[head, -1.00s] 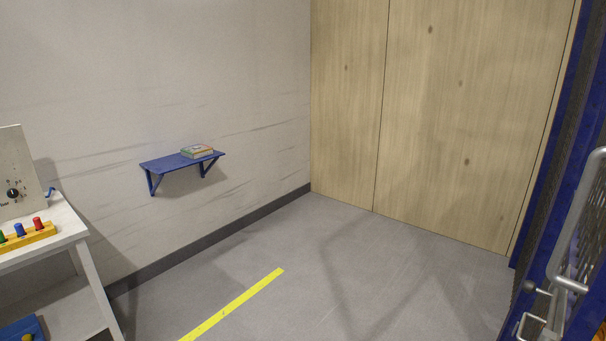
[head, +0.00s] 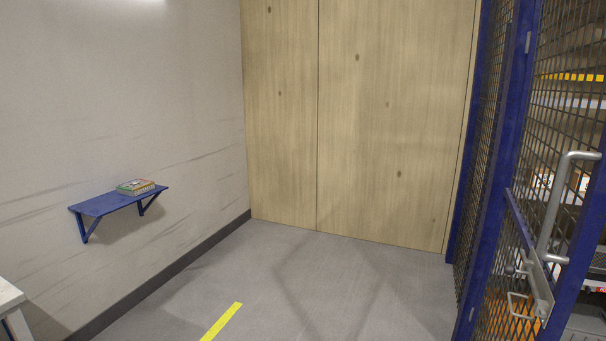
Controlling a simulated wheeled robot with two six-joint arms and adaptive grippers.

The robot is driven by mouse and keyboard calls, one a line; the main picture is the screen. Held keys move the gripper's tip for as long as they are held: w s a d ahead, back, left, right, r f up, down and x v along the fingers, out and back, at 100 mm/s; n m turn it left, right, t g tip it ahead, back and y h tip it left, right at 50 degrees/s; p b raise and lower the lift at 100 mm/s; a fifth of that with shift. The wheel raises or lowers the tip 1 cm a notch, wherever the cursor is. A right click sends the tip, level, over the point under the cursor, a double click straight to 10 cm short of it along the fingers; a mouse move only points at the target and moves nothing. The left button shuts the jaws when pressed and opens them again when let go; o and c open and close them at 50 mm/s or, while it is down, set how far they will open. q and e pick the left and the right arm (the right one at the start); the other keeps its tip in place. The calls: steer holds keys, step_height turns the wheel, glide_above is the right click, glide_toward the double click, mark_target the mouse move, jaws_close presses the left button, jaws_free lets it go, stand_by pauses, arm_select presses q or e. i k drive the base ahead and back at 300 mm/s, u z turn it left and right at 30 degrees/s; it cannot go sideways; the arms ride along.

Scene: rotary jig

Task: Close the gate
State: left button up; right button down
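A blue-framed mesh gate (head: 582,230) stands at the right of the head view, running off the right edge. It carries a grey metal pull handle (head: 553,208) and a latch with a small loop (head: 519,305) below it. Beyond it, a blue post and mesh panel (head: 483,160) reach back towards the wooden wall. I cannot tell from this angle whether the gate is open or shut. Neither of my grippers is in view.
Shelves with goods (head: 570,100) show through the mesh. A blue wall shelf (head: 118,200) holds a small book or box (head: 136,187). A white table corner (head: 10,297) is at lower left. The grey floor (head: 340,285) is clear, with a yellow stripe (head: 222,322).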

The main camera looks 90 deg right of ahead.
mark_target(559, 298)
steer(key=z, duration=4.1)
steer(key=i, duration=1)
steer(key=z, duration=1.2)
steer(key=k, duration=1)
steer(key=u, duration=0.8)
